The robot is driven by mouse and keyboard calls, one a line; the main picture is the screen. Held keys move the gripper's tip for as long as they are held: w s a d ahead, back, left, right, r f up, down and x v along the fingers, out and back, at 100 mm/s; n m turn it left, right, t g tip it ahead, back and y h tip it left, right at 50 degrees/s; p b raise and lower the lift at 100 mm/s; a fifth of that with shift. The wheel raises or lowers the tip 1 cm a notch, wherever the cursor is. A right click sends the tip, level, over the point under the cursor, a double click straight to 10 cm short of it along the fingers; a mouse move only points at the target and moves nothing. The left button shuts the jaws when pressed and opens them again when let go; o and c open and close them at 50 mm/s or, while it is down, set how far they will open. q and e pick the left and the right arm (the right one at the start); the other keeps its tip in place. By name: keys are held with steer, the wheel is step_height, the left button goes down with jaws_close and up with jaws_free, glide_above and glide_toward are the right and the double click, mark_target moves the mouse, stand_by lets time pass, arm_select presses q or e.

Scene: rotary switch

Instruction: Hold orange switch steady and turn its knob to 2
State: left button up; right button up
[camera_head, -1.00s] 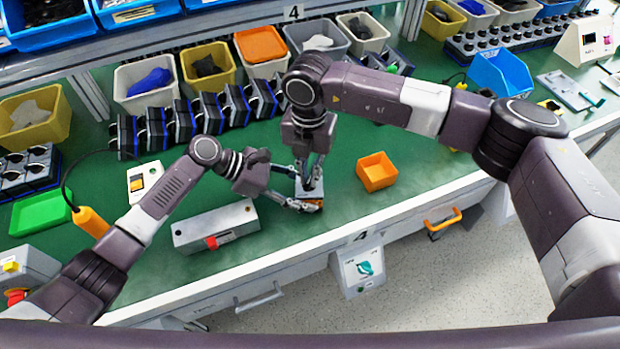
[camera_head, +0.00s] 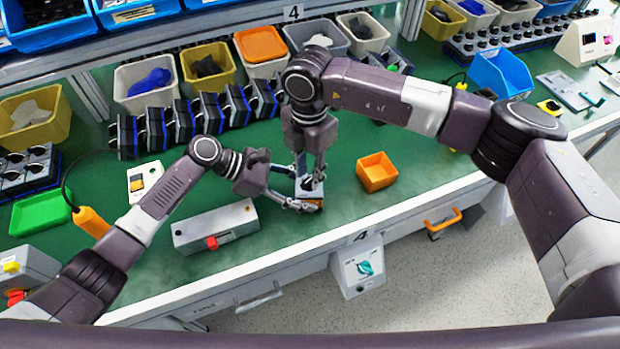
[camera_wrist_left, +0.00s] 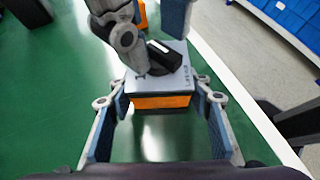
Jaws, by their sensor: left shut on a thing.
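The orange switch (camera_head: 319,204) is at the front edge of the green bench. In the left wrist view it is a box with an orange base (camera_wrist_left: 162,101), a grey top plate with small dark marks and a black knob (camera_wrist_left: 165,55). My left gripper (camera_head: 306,205) is shut on the base, with one finger on each side (camera_wrist_left: 163,103). My right gripper (camera_head: 311,182) points down from above. In the left wrist view one of its fingers stands beside the knob and partly hides the plate. I cannot tell whether it grips the knob or which number the knob faces.
An orange open bin (camera_head: 377,172) stands just right of the grippers. A grey box with a red button (camera_head: 216,227) lies left, near the front edge. A green tray (camera_head: 40,212) is far left. Parts bins and a row of dark blue-black units line the back.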

mark_target(309, 180)
steer(key=shift+r, duration=2.1)
arm_select(q)
steer(key=o, duration=1.2)
steer(key=shift+o, duration=0.2)
steer(key=shift+a, duration=0.1)
steer(key=v, duration=1.2)
